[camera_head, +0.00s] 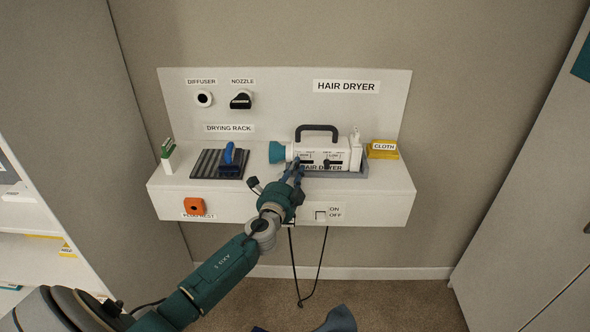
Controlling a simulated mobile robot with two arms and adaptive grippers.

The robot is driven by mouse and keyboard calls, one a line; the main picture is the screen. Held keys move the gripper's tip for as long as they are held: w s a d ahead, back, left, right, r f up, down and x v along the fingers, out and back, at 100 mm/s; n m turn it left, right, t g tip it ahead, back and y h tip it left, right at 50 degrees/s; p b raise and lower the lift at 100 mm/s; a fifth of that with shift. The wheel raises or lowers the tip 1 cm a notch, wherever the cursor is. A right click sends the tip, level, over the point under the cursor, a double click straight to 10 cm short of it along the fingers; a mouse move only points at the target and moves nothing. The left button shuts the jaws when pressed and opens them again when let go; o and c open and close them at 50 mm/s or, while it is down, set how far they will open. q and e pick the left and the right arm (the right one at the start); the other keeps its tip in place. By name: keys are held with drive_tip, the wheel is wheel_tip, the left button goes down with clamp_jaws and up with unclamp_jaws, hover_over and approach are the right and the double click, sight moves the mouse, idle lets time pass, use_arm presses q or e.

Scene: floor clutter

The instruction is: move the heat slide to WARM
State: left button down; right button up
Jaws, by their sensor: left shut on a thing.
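The white hair dryer (320,151) with a dark handle and a teal front end lies in a grey cradle (345,174) on the shelf. Its side carries two small dark slides, a left one (307,162) and a right one (334,162). Their labels are too small to read, so I cannot tell which is heat or how it is set. My left gripper (297,170) reaches up to the dryer's front side at the left slide. It is shut on a small part there, seemingly that slide's knob, which the fingers hide. My right gripper is not in view.
A drying rack (207,163) with a blue-handled brush (229,154) is left of the dryer. A yellow cloth (382,150) lies right. A black cord (320,258) hangs below.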

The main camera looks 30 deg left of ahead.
use_arm(q)
drive_tip(key=shift+w+d+f, duration=0.1)
drive_tip(key=shift+w+d, duration=0.2)
drive_tip(key=shift+d, duration=0.2)
drive_tip(key=shift+w+d+f, duration=0.1)
drive_tip(key=shift+w+d, duration=0.15)
drive_tip(key=shift+d, duration=0.2)
drive_tip(key=c, duration=1.6)
unclamp_jaws()
drive_tip(key=shift+a, duration=0.1)
drive_tip(key=shift+o, duration=0.2)
drive_tip(key=shift+r, duration=0.1)
drive_tip(key=shift+s, duration=0.1)
drive_tip(key=v, duration=1.2)
